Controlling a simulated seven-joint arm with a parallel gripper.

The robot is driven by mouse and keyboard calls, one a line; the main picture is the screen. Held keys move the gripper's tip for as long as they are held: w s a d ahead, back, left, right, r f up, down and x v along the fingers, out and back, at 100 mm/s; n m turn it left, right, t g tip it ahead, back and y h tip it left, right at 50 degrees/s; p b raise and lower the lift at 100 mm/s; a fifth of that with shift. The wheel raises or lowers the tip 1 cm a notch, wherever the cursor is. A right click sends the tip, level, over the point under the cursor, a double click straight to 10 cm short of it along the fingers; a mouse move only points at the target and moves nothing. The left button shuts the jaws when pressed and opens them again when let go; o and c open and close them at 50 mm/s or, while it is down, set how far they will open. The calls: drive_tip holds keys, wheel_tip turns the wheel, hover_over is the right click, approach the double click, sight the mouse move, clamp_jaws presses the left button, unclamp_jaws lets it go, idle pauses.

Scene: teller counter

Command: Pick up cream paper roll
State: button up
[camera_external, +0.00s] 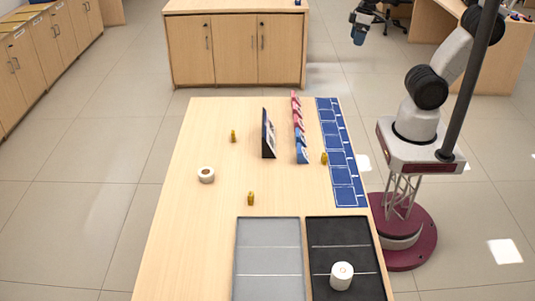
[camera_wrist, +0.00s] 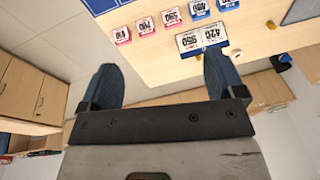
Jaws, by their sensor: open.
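Two pale paper rolls show in the external view. One roll (camera_external: 206,177) rests on the left part of the wooden table, with a dark hole in its top. A taller off-white roll (camera_external: 342,276) stands in the dark tray (camera_external: 322,231) at the near right. I cannot tell for certain which is the cream one. My gripper (camera_external: 361,27) is raised at the top of the external view, far from both rolls. In the wrist view my gripper (camera_wrist: 160,78) has its two blue fingers wide apart with nothing between them.
A grey tray (camera_external: 268,222) lies left of the dark one. A dark upright sign (camera_external: 268,134), a row of red and blue number cards (camera_external: 299,127) and a blue strip mat (camera_external: 341,150) occupy the table's far right. Three small yellow objects (camera_external: 233,136) stand about. The table's near left is clear.

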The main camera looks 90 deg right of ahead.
drive_tip(key=w+a+f+m+y, duration=0.35)
drive_tip(key=w+a, duration=0.25)
drive_tip(key=w, duration=0.5)
drive_tip(key=w+a+f+m+g+y, duration=0.1)
drive_tip(key=w+a+f+m+y, duration=0.2)
drive_tip(key=w+a, duration=0.55)
drive_tip(key=w+a+f+m+y, duration=0.2)
drive_tip(key=w+a+f+m, duration=0.2)
drive_tip(key=w, duration=0.9)
drive_tip(key=w+a+f+m+t+y, duration=0.1)
drive_tip(key=w+a+f+m+y, duration=0.1)
drive_tip(key=w+a+f+m, duration=0.55)
drive_tip(key=m+t+y, duration=0.1)
drive_tip(key=m+t, duration=0.2)
approach(206, 171)
drive_tip(key=x, duration=0.2)
drive_tip(key=shift+s+a, duration=0.1)
drive_tip(key=shift+a, duration=0.3)
drive_tip(key=shift+x, duration=1.25)
drive_tip(key=shift+a, duration=0.1)
drive_tip(key=shift+x, duration=2.55)
drive_tip(key=shift+f, duration=0.15)
